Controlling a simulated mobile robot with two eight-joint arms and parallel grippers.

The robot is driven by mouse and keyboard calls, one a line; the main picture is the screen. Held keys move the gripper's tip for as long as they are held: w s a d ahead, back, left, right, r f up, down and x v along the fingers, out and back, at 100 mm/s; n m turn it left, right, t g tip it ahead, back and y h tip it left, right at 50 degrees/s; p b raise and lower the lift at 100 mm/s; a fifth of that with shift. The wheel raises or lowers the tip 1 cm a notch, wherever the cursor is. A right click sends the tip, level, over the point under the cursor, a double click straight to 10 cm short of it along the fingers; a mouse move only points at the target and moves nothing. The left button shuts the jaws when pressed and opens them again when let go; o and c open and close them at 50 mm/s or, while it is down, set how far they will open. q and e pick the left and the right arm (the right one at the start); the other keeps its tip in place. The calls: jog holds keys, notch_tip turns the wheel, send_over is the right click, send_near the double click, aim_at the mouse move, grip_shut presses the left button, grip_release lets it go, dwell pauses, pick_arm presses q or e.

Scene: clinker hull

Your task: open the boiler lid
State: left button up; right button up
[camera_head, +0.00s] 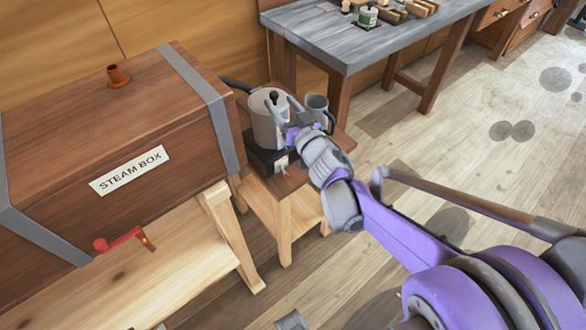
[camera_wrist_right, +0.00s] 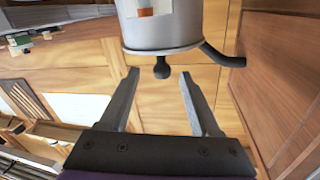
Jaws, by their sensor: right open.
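The boiler (camera_head: 265,132) is a grey metal pot on a dark base on a small wooden stand. Its lid (camera_head: 263,101) is on, with a black knob (camera_head: 273,96) on top and a dark handle or pipe to the left. In the right wrist view the boiler (camera_wrist_right: 185,22) appears upside down, with the knob (camera_wrist_right: 161,69) pointing down. My right gripper (camera_wrist_right: 159,77) is open and empty. The knob shows between its fingertips, apparently untouched. In the head view my right gripper (camera_head: 303,112) is beside the boiler's right side. My left gripper is not in view.
The large wooden steam box (camera_head: 120,130) is at the left. A grey-topped workbench (camera_head: 340,45) with small items stands behind. Floor is open at the right.

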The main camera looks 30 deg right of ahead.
jog(key=s+a+f+g+p, duration=0.2)
jog(key=s+a+g+p, duration=0.1)
jog(key=s, duration=0.4)
jog(key=s+a+f+g+p, duration=0.2)
jog(key=s+a+g+p, duration=0.2)
jog(key=s, duration=0.4)
jog(key=shift+s+a+g+h, duration=0.25)
jog(key=shift+g+h, duration=0.15)
jog(key=shift+g, duration=0.4)
